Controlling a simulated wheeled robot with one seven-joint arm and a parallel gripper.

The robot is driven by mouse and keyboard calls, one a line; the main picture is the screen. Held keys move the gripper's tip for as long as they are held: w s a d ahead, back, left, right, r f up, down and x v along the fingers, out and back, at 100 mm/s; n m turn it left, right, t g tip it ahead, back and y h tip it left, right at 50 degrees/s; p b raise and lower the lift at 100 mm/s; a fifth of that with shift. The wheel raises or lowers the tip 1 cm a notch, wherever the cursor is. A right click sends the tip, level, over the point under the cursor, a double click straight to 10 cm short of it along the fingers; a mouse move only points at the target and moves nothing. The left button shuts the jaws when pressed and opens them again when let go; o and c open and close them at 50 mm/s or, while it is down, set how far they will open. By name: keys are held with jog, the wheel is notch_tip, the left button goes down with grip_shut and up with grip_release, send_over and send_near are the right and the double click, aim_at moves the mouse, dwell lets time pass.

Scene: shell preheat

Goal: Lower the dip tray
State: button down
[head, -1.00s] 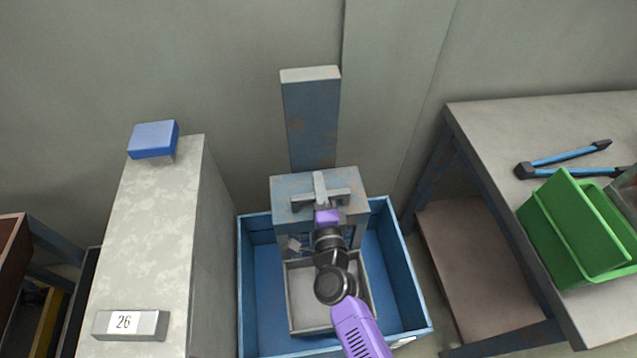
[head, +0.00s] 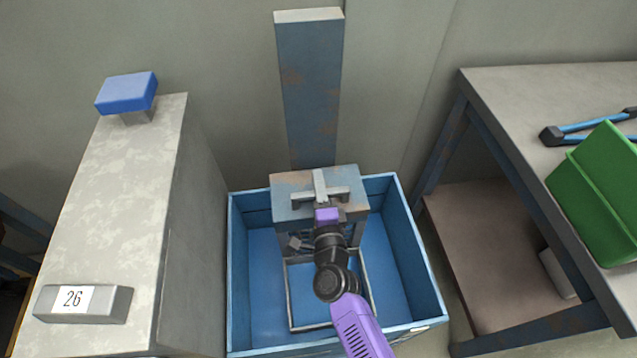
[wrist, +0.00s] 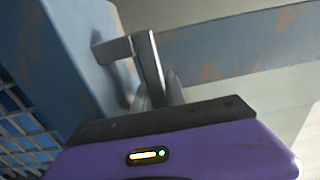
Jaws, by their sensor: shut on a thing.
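The dip tray (head: 289,300) is a square, grey-rimmed tray below the rusty blue-grey carriage (head: 290,182), inside the blue tank (head: 416,255). Blue shows within its rim; whether that is liquid or the tank floor I cannot tell. The carriage sits low on an upright post (head: 308,90). A grey handle (head: 298,200) lies on the carriage, and it also shows in the wrist view (wrist: 148,70). A mesh (wrist: 25,130) shows at left in the wrist view.
A pale cabinet (head: 120,200) with a blue block (head: 126,92) and a plate marked 26 (head: 82,304) stands at left. At right is a bench (head: 530,120) with a green bin (head: 600,195) and a blue-handled tool (head: 585,128). The wall is behind.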

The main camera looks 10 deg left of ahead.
jog(key=shift+s+f, duration=0.1)
jog(key=shift+f, duration=0.35)
jog(key=c, duration=1.4)
grip_release()
jog(key=shift+o, duration=0.2)
jog(key=shift+r, duration=0.1)
jog(key=p+v, duration=0.1)
jog(key=v, duration=0.6)
jog(key=shift+s, duration=0.35)
jog(key=shift+d, duration=0.15)
